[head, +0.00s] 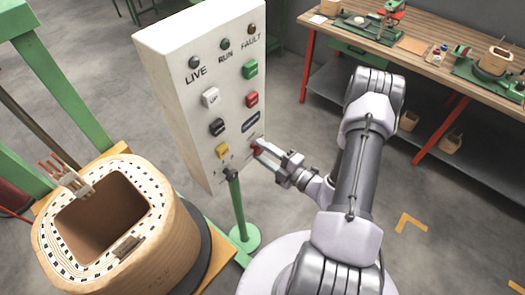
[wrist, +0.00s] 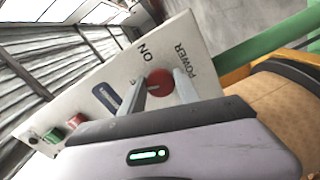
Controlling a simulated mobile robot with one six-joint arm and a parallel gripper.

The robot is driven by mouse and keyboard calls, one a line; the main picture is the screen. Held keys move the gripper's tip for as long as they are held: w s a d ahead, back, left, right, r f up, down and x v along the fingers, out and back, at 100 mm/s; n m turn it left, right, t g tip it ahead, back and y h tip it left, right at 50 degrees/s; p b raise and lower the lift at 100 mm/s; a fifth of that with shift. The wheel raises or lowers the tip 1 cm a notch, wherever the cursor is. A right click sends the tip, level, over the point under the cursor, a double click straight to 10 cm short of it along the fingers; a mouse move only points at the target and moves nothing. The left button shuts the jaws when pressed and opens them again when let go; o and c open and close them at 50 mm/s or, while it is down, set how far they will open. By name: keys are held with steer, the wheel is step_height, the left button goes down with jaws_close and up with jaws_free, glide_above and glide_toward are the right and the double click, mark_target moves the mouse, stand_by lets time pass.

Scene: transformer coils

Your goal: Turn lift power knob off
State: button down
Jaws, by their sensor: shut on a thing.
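The red power knob (wrist: 160,82) sits on the white control panel (wrist: 112,72) beside the printed words POWER and ON. In the head view the panel (head: 165,75) stands on a green post, and the knob is low at its right side, mostly hidden by my fingers. My gripper (head: 262,150) reaches the knob from the right. In the wrist view my gripper (wrist: 165,88) has one finger on each side of the knob and is shut on it. The knob's exact pointing direction cannot be told.
Several other buttons, including a green one (head: 251,69), a red one (head: 252,99) and a yellow one (head: 222,151), are close by on the panel. A large wooden coil (head: 165,240) stands at the lower left. A workbench (head: 425,50) is at the upper right.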

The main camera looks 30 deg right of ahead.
steer(key=shift+n, duration=1.6)
steer(key=c, duration=0.9)
jaws_free()
steer(key=p+v, duration=0.2)
steer(key=v, duration=1.5)
steer(key=shift+s, duration=0.2)
steer(key=shift+d+r, duration=0.1)
